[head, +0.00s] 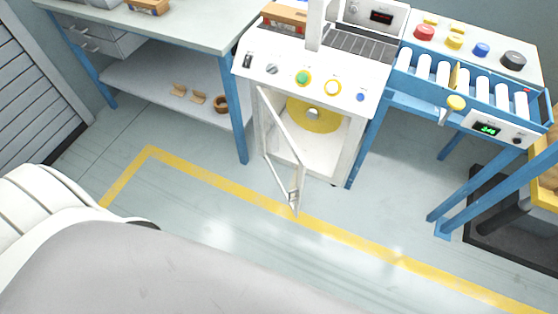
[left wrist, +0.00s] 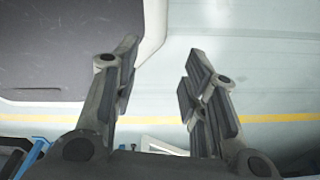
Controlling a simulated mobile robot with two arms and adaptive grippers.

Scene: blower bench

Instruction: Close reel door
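The reel door (head: 283,150) is a white framed panel hinged at the left side of the white cabinet's opening. In the head view it stands open, swung out toward me, with a small dark latch or handle (head: 293,197) near its free lower corner. Inside the cabinet is a yellow reel (head: 314,116) with a pale hub. My left gripper (left wrist: 158,80) shows in the left wrist view with its two fingers spread apart and nothing between them. It is not visible in the head view, and its distance from the door cannot be told. My right gripper is in neither view.
The cabinet top carries a control panel (head: 310,84) with buttons. A blue-legged bench (head: 180,30) stands left, and a roller conveyor (head: 470,85) stands right. A dark mat (head: 490,232) lies at far right. The floor before the door is clear, marked by a yellow line (head: 345,238).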

